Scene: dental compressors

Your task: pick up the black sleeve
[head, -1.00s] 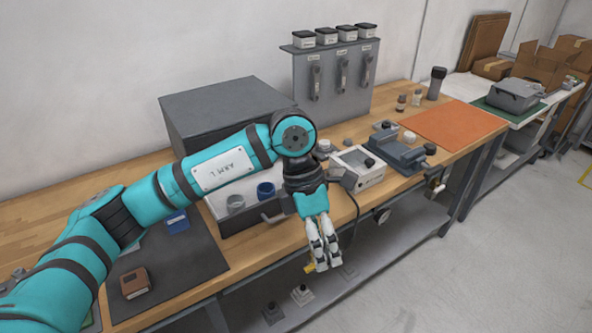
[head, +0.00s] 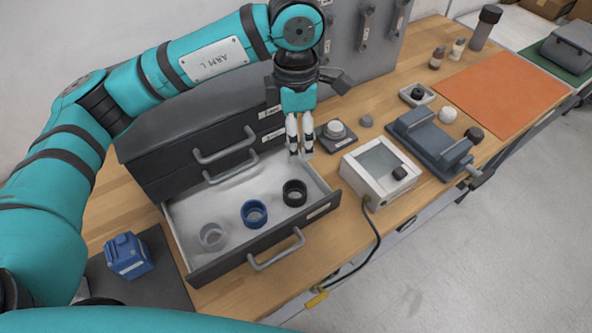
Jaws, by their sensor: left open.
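The black sleeve (head: 294,194) is a short dark ring standing in the open drawer (head: 233,258), at its right end. A blue sleeve (head: 254,214) stands left of it, and a grey or clear sleeve (head: 212,236) stands further left. My left gripper (head: 300,152) points down above the back right part of the drawer. It is open and empty, behind and above the black sleeve in the picture, and apart from it. My right gripper is not in view.
The drawer unit (head: 185,135) stands behind the open drawer. A white box with a screen (head: 379,168) sits close to the drawer's right, its cable hanging over the bench edge. A grey vise (head: 432,142) and an orange mat (head: 505,83) lie further right.

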